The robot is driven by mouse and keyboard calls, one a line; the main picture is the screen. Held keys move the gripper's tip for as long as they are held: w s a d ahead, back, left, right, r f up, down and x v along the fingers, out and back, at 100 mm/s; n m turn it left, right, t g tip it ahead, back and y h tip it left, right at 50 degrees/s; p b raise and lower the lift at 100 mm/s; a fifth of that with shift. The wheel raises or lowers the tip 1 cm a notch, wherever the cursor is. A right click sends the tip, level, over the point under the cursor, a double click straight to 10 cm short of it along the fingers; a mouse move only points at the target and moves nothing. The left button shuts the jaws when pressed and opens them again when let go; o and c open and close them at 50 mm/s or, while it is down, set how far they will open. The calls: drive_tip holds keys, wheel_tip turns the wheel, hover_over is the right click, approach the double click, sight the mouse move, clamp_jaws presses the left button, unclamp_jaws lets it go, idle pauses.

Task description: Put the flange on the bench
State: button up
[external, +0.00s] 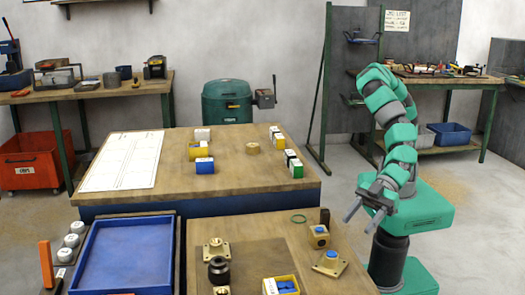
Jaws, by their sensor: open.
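A brass flange (216,249), a square plate with a round hub, lies on the near wooden surface (265,233) at its left side. A second square brass plate (330,263) with a blue-centred hub lies at the right of that surface. My gripper (359,224) is open and empty, in the air near the right edge of the near surface. I cannot tell its exact height.
A dark round part (219,269) stands close to the left flange. A yellow box (281,285) with blue contents and a brass block (319,236) are nearby. A blue tray (95,290) lies left. A white sheet (123,160) covers the large bench's left end; its front middle is clear.

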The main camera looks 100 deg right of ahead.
drive_tip(key=shift+s+d+r, duration=0.15)
drive_tip(key=shift+s+d, duration=0.05)
drive_tip(key=shift+s, duration=0.1)
drive_tip(key=w+d+r+m+t+y, duration=0.1)
drive_tip(key=w+d+r, duration=0.45)
drive_tip(key=r, duration=0.35)
drive_tip(key=w+d+r+m+t, duration=0.1)
drive_tip(key=w+d+r, duration=0.4)
drive_tip(key=r, duration=0.4)
drive_tip(key=w+d+r+m+t+y, duration=0.1)
drive_tip(key=w+d+r+t, duration=0.1)
drive_tip(key=w+d+r, duration=0.5)
drive_tip(key=s+d+r+m+h, duration=0.1)
drive_tip(key=s+d+r+h, duration=0.3)
drive_tip(key=d+r, duration=0.6)
drive_tip(key=s+d+r+m+h, duration=0.2)
drive_tip(key=s+d+r+h, duration=0.2)
drive_tip(key=d+r, duration=0.6)
drive_tip(key=d, duration=0.4)
drive_tip(key=shift+r+t+h, duration=0.2)
drive_tip(key=shift+t+h, duration=0.1)
drive_tip(key=shift+h, duration=0.1)
